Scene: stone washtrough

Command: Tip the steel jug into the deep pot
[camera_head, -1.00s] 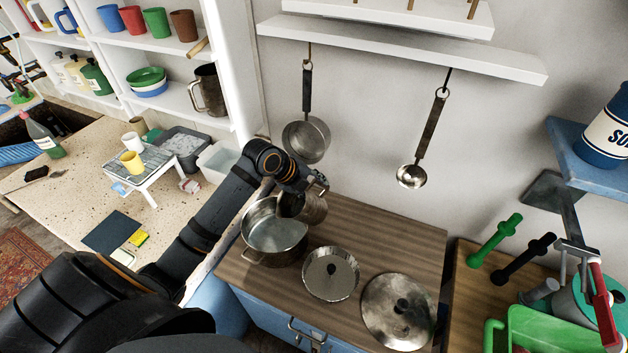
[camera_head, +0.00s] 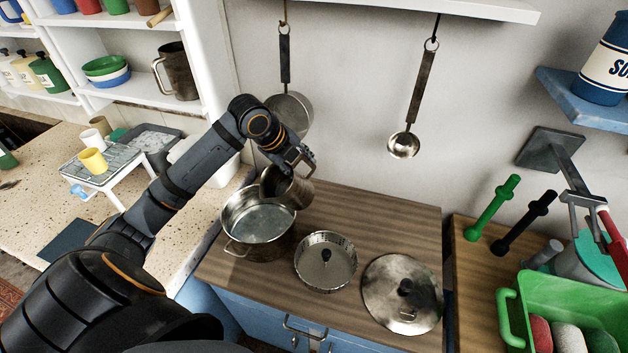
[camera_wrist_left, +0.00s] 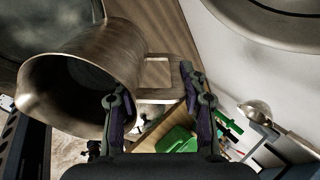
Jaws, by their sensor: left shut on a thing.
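The steel jug (camera_head: 287,188) hangs tilted at the right rim of the deep pot (camera_head: 256,243), its mouth turned left over the pot's opening. The deep pot is a steel pan with side handles, standing on the wooden counter, with a pale grey inside. My left gripper (camera_head: 300,158) is above and right of the pot, shut on the jug. In the left wrist view the jug (camera_wrist_left: 90,65) leans with its mouth toward the lower left, and the gripper fingers (camera_wrist_left: 152,95) are around its handle. No stream from the jug is visible. My right gripper is not in view.
A hanging pan (camera_head: 290,112) is close behind my arm. A ladle (camera_head: 404,145) hangs further right.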

